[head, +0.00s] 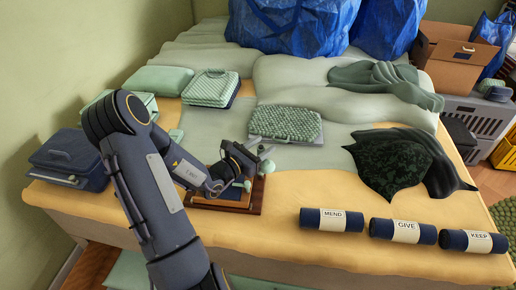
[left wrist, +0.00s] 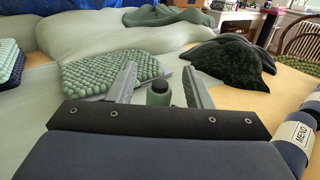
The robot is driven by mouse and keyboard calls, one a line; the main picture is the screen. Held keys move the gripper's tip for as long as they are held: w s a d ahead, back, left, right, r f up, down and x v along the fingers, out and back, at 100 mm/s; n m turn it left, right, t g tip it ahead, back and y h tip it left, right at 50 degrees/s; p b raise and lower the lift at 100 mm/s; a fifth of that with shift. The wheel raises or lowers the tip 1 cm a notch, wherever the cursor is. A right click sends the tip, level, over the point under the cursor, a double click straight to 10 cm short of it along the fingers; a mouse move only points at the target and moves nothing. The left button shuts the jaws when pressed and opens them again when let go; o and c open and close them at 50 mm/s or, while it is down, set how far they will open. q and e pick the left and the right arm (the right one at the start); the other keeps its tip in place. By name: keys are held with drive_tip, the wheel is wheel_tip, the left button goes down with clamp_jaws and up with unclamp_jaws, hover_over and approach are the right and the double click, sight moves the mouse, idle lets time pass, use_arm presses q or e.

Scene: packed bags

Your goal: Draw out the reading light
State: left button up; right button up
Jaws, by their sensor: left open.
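My left gripper (head: 262,158) is over the bed, above a brown wooden tray (head: 225,206) that holds dark, book-like things. In the left wrist view its two grey fingers (left wrist: 160,82) are spread apart. A small green rounded thing with a narrower top (left wrist: 158,93) shows between them, perhaps the head of the reading light; I cannot tell whether the fingers touch it. In the head view a pale green knob (head: 267,167) shows beside the gripper. The gripper and wrist hide part of the tray. My right gripper is not in view.
A green knobbly pouch (head: 287,123) lies behind the gripper. A dark patterned cloth (head: 392,162) lies to the right. Rolls labelled MEND (head: 332,220), GIVE (head: 402,231) and KEEP (head: 472,241) line the front edge. Dark folded things (head: 68,160) lie at left. Blue bags (head: 295,25) stand behind.

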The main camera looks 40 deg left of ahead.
use_arm(q)
clamp_jaws()
drive_tip(key=shift+r, duration=0.15)
drive_tip(key=shift+r+p, duration=1.95)
drive_tip(key=shift+r, duration=0.25)
